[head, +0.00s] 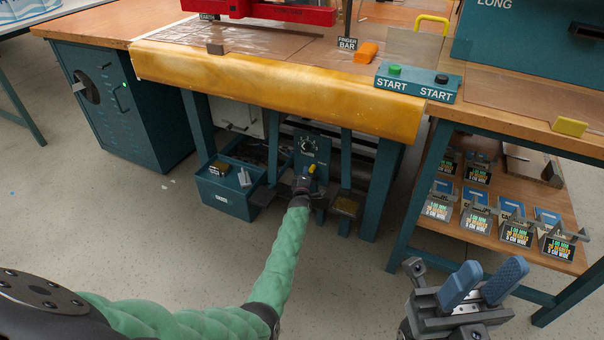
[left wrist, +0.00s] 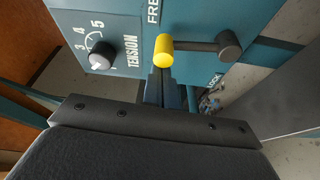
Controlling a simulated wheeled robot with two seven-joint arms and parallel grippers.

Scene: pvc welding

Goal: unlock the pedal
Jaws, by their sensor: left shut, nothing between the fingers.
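The teal pedal box (head: 312,150) stands low under the workbench. In the left wrist view its face (left wrist: 190,15) carries a yellow-tipped lever (left wrist: 163,50) on a dark pivot. The word FREE is above the yellow tip, and a partly hidden label, seemingly LOCK, is below the lever. My left gripper (head: 303,184) is shut and empty in front of the box. Its fingertips (left wrist: 161,80) are just below the yellow tip; I cannot tell whether they touch it. My right gripper (head: 482,283) is open and empty at the lower right, away from the box.
A TENSION dial (left wrist: 102,55) sits beside the lever. A teal bin (head: 225,190) stands left of the box and a small pedal-like block (head: 347,206) right of it. Bench legs (head: 380,190) flank the space. A shelf (head: 480,225) with labelled boxes is at right. The front floor is clear.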

